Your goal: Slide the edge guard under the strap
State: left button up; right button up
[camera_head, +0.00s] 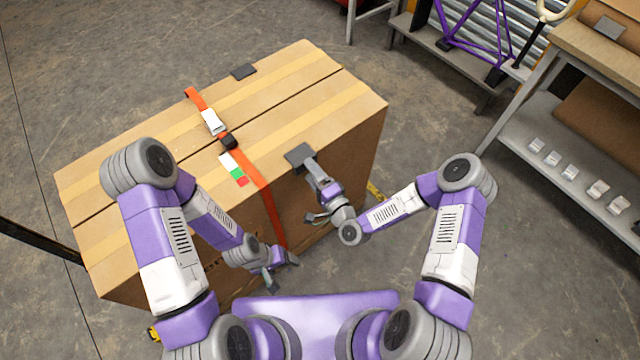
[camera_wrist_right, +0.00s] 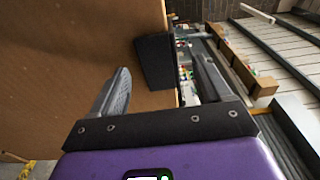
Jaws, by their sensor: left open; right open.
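A large cardboard box (camera_head: 330,112) stands in front of me with an orange strap (camera_head: 262,185) over its top and down its near side. The strap carries a silver buckle (camera_head: 211,123). A black edge guard (camera_head: 297,154) sits at the box's near top edge, right of the strap and apart from it. My right gripper (camera_head: 313,187) is open at this guard; the right wrist view shows the guard (camera_wrist_right: 153,60) between the spread fingers, contact unclear. My left gripper (camera_head: 281,270) is open, low by the near side close to the strap's lower end.
Another black guard (camera_head: 244,71) lies at the far top edge, right of the strap. A white, green and red label (camera_head: 233,169) is on the box top beside the strap. A shelved workbench (camera_head: 566,165) stands at right; the floor between is clear.

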aim_at(276, 182)
jog(key=shift+w+a, duration=0.3)
jog(key=shift+w, duration=0.25)
jog(key=c, duration=1)
jog(key=o, duration=0.4)
jog(key=shift+c, duration=1.6)
jog(key=shift+s+a+b, duration=0.1)
jog(key=shift+s+a, duration=0.9)
jog(key=shift+a, duration=0.35)
jog(key=shift+s+a+b, duration=0.1)
jog(key=shift+s+a, duration=0.9)
jog(key=shift+a, duration=0.35)
jog(key=shift+s+a+b, duration=0.1)
jog(key=shift+s+a, duration=0.9)
jog(key=shift+a, duration=0.35)
jog(key=o, duration=0.9)
